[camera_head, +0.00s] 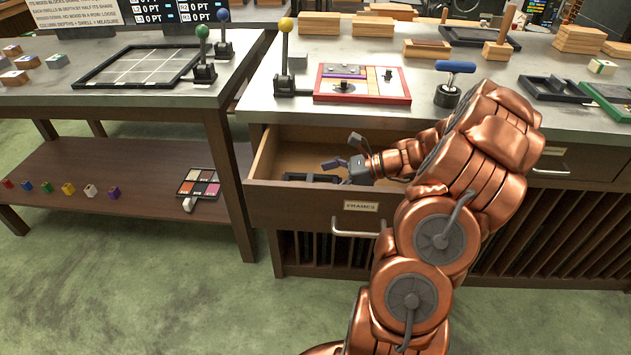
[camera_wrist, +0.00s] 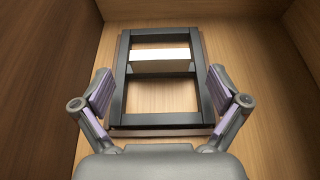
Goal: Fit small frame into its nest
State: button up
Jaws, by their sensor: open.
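A dark grey rectangular frame with a crossbar (camera_wrist: 121,75) lies in the open drawer in the wrist view. A cream strip (camera_wrist: 160,54) shows at its crossbar. A brown edge shows around the frame, perhaps a larger piece beneath it. In the head view, part of the dark frame (camera_head: 312,177) shows inside the drawer, and my gripper hides some of it. My gripper (camera_head: 343,152) reaches into the drawer; in the wrist view its spread fingers (camera_wrist: 160,95) stand on either side of the frame, with nothing held between them. I cannot identify the nest for certain.
The drawer (camera_head: 290,207), labelled FRAMES, has wooden walls close around my gripper. A red-edged board (camera_head: 405,98) and a yellow-knobbed lever (camera_head: 285,60) stand on the counter above. Dark (camera_head: 548,97) and green (camera_head: 590,92) trays lie at the right. A gridded tray (camera_head: 90,77) lies at the left.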

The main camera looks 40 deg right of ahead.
jog(key=v, duration=0.9)
dwell(0.3)
